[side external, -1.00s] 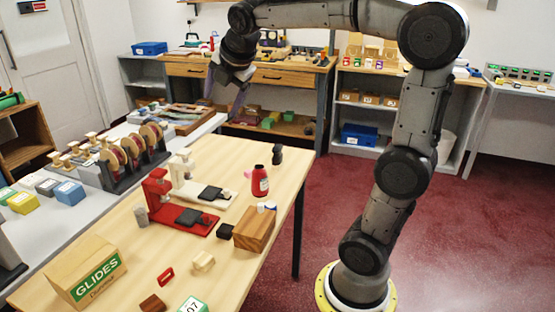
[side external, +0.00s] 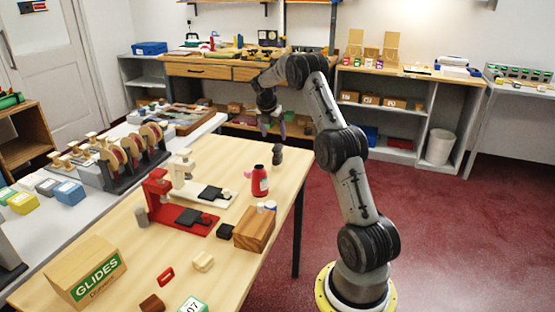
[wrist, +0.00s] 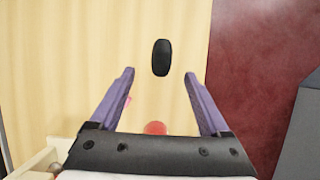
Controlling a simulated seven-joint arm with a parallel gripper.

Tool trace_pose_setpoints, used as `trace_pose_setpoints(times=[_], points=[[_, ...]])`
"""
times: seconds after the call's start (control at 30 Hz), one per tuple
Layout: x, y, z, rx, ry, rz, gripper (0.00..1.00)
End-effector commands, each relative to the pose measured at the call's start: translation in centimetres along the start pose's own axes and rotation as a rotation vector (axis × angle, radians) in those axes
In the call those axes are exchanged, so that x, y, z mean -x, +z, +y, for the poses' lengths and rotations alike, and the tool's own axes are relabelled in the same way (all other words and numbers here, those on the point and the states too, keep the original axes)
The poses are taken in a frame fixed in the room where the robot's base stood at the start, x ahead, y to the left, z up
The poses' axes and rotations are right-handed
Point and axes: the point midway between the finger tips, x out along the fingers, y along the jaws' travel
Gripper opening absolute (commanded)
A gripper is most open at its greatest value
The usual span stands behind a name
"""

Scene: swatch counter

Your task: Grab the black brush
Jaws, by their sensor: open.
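The black brush (side external: 277,155) stands upright near the far right end of the wooden table. In the wrist view the brush (wrist: 161,57) is a dark rounded shape seen from above, just beyond the fingertips and centred between them. My gripper (side external: 273,134) points down above the brush in the side view. Its two purple fingers (wrist: 160,73) are spread apart with nothing between the tips. The brush looks apart from both fingers.
A red bottle (side external: 260,182) stands nearby on the wooden table (side external: 150,262), with a small pink item (side external: 248,174) beside it. A wooden block (side external: 254,229), a red stand (side external: 158,192) and a white stand (side external: 180,170) are nearer. The table edge is close to the brush's right.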

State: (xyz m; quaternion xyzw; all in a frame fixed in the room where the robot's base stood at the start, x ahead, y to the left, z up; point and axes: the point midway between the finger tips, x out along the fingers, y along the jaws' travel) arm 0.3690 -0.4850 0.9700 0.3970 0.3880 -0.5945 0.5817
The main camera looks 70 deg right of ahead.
Motion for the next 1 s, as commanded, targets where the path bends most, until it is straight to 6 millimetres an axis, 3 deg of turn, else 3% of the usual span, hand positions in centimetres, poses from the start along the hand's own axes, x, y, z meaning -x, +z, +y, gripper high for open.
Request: trace_pose_setpoints(times=[0.1, 0.3, 0.57, 0.83, 1.0], points=[[-2.6, -0.2, -0.1, 0.001, -0.004, 0.004, 0.80], [-5.7, -0.1, 0.0, 0.000, -0.002, 0.002, 0.80], [-7.5, -0.2, -0.1, 0.001, -0.001, 0.002, 0.80], [-11.2, -0.4, -0.3, 0.001, -0.002, 0.002, 0.80], [-11.9, -0.3, -0.3, 0.001, 0.000, 0.000, 0.80]])
